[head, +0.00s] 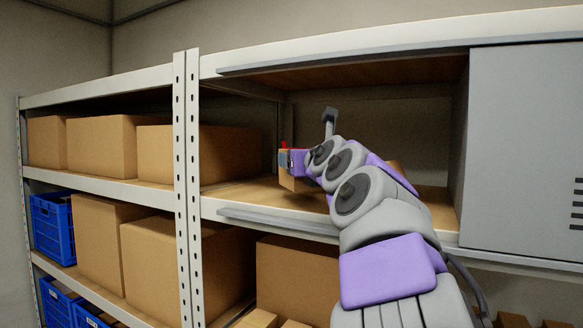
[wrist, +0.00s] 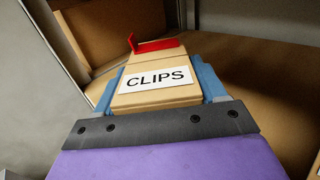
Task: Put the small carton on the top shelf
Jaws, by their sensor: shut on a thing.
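The small carton (wrist: 150,98) is tan with a white CLIPS label in the wrist view. My gripper (wrist: 158,82) is shut on it, with a blue finger on each side. In the head view my gripper (head: 285,158) reaches into the open upper bay of the shelving, and a bit of the carton (head: 287,183) shows below the fingers. The wooden shelf board (head: 255,192) lies beneath it. I cannot tell whether the carton touches the board. A red piece (wrist: 150,45) stands at the carton's far end.
A perforated upright (head: 187,150) stands left of the bay, and a grey panel (head: 525,140) closes its right side. A top beam (head: 350,52) runs above. Large cartons (head: 100,143) fill the left bay. A tan box partly shows behind my arm.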

